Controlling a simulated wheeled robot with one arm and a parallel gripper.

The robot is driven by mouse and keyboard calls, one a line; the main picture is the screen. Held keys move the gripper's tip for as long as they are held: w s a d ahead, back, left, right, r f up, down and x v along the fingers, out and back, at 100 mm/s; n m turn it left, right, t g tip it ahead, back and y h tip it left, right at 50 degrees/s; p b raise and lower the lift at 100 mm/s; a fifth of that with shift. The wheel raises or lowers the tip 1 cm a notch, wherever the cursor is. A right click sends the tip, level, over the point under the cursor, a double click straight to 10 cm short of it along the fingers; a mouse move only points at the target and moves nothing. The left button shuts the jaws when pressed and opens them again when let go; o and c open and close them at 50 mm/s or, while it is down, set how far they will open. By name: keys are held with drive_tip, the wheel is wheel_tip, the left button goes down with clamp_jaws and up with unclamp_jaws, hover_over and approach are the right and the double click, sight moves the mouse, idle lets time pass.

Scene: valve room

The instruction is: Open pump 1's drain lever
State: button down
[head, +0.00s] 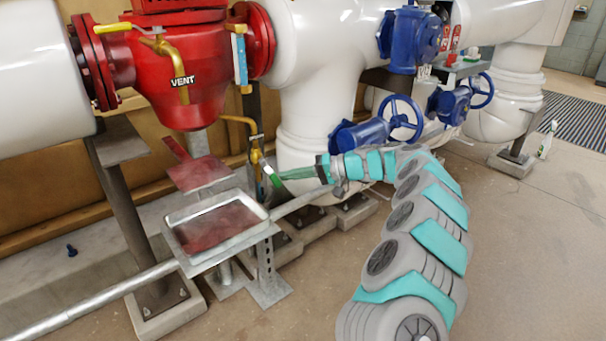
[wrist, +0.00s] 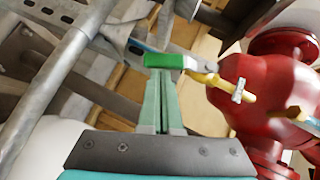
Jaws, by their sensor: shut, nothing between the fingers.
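A lever with a green grip (head: 271,180) hangs on a thin brass pipe (head: 240,119) to the right of and below the red pump body (head: 185,80). A small tag beside this lever is too small to read. In the wrist view the green grip (wrist: 165,61) lies across the picture, with the brass valve (wrist: 203,78) to its right. My gripper (head: 285,175) is shut and empty, its fingertips at the green grip. In the wrist view the fingers (wrist: 163,80) end just under the grip; I cannot tell whether they touch it.
A yellow lever (head: 113,27) sits on the VENT pipe, and a blue lever (head: 240,58) hangs right of the pump. A metal drip tray (head: 183,258) stands below. Blue handwheel valves (head: 402,118) and white pipes are behind my arm.

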sight(276, 186)
drive_tip(key=shift+s+a+f+m+y+b, duration=0.35)
drive_tip(key=shift+a+f+b, duration=0.2)
drive_tip(key=shift+b, duration=0.3)
drive_tip(key=shift+s+a+f+m+y+b, duration=0.25)
drive_tip(key=shift+s+a+f+b, duration=0.2)
drive_tip(key=shift+b, duration=0.35)
drive_tip(key=shift+a+f, duration=0.1)
drive_tip(key=shift+a, duration=0.05)
